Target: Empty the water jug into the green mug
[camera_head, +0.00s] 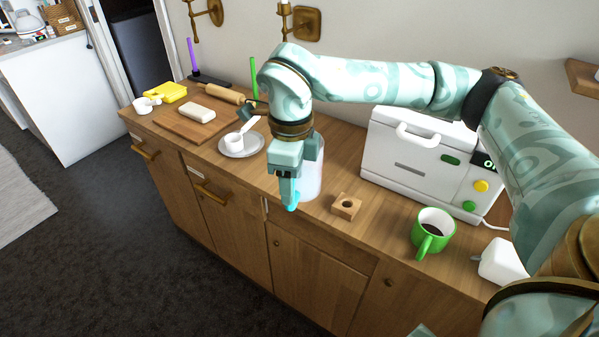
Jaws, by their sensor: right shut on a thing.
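The water jug (312,175) is a pale, translucent upright vessel near the counter's front edge, partly hidden by my right gripper. My right gripper (289,188) points down at its front left side and is shut on the jug; a cyan piece shows at the fingers, and the exact grip is hard to see. The green mug (421,244) stands upright to the right, apart from the jug, with its handle towards the front; its inside looks dark at the bottom. My left gripper is not in view.
A wooden block with a hole (346,207) stands between jug and mug. A white oven (413,158) is behind them. A white object (501,262) is right of the mug.

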